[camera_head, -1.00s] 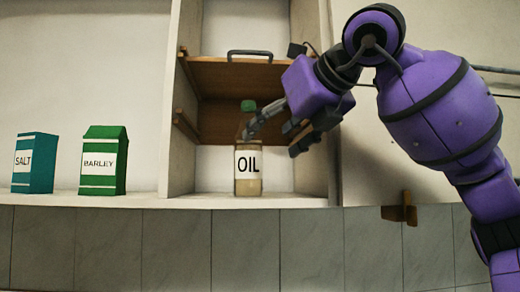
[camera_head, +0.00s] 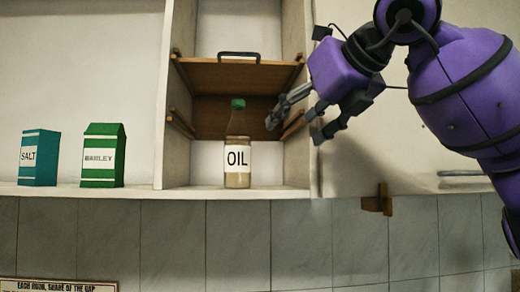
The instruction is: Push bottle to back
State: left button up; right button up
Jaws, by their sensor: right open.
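The oil bottle (camera_head: 237,160) stands upright on the bottom shelf of the open cabinet compartment. It has a green cap, a clear body and a white OIL label. My right gripper (camera_head: 293,121) is open and empty to the right of the bottle, at about the height of its neck, with a visible gap between them. Its fingers point left and down toward the compartment. My left gripper does not show.
A brown wooden tray (camera_head: 232,75) with a dark handle sits above the bottle. A teal salt box (camera_head: 39,160) and a green barley carton (camera_head: 102,158) stand on the ledge at left. The compartment's side walls (camera_head: 177,140) flank the bottle.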

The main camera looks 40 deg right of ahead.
aim_at(237, 171)
jog(key=i+z, duration=0.15)
jog(key=z, duration=1.05)
jog(key=k+j, duration=0.15)
jog(key=k, duration=0.3)
